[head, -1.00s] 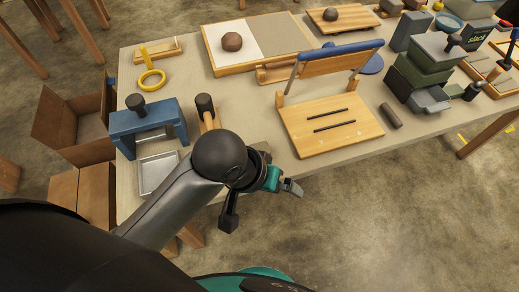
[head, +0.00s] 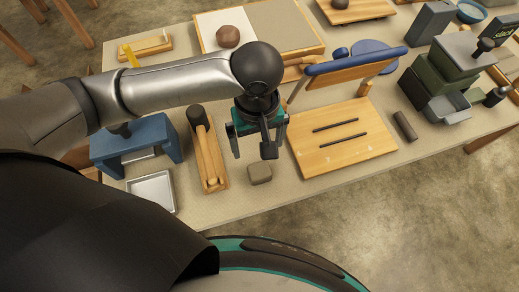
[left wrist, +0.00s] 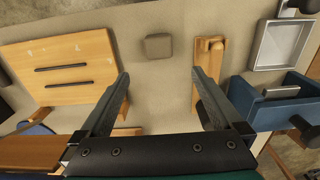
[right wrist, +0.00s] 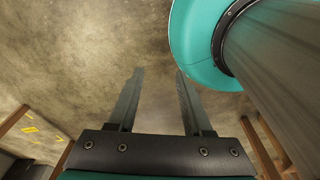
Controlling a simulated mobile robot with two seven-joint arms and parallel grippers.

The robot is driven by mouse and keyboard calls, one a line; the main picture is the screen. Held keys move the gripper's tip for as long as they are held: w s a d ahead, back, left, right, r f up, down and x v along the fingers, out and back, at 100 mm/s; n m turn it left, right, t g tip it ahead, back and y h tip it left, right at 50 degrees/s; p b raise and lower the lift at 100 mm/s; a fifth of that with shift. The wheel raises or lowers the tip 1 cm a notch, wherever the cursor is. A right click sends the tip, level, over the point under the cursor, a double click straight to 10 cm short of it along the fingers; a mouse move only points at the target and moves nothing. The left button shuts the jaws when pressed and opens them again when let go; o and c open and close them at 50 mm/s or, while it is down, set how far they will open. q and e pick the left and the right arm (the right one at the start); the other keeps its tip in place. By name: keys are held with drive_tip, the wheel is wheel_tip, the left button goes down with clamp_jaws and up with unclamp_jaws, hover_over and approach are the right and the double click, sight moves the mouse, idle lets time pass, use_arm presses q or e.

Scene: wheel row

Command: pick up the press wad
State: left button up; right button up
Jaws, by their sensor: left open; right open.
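A small grey-brown block with rounded edges, which looks like the press wad (head: 259,173), lies on the table near its front edge. It also shows in the left wrist view (left wrist: 158,46), beyond the fingertips and centred between them. My left gripper (head: 252,150) points down over the table just behind the wad. Its jaws (left wrist: 159,75) are open, empty and apart from the wad. My right gripper (right wrist: 159,75) is open and empty over bare floor, away from the table.
A wooden holder with a dark-ended roller (head: 208,150) stands left of the wad, and a slotted wooden board (head: 340,150) stands right. A blue arched press (head: 135,148) and a metal tray (head: 152,192) are farther left. A dark cylinder (head: 405,126) lies right of the board.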

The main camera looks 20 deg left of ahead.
use_arm(q)
drive_tip(key=b, duration=0.2)
hover_over(259, 170)
wheel_tip(259, 170, down, 6)
drive_tip(key=shift+a+r, duration=0.1)
drive_tip(key=shift+a, duration=0.05)
wheel_tip(259, 170, down, 3)
drive_tip(key=shift+f+b, duration=0.1)
drive_tip(key=shift+b, duration=0.5)
drive_tip(key=shift+f+b, duration=0.3)
drive_tip(key=shift+f, duration=0.45)
drive_tip(key=f+b, duration=0.1)
drive_tip(key=f, duration=0.1)
drive_tip(key=f+b, duration=0.1)
drive_tip(key=f, duration=0.1)
drive_tip(key=shift+d+f, duration=0.2)
drive_tip(key=shift+f, duration=0.15)
clamp_jaws()
use_arm(e)
drive_tip(key=s+f, duration=0.3)
drive_tip(key=f, duration=0.3)
drive_tip(key=shift+d+g, duration=0.15)
drive_tip(key=shift+g, duration=0.15)
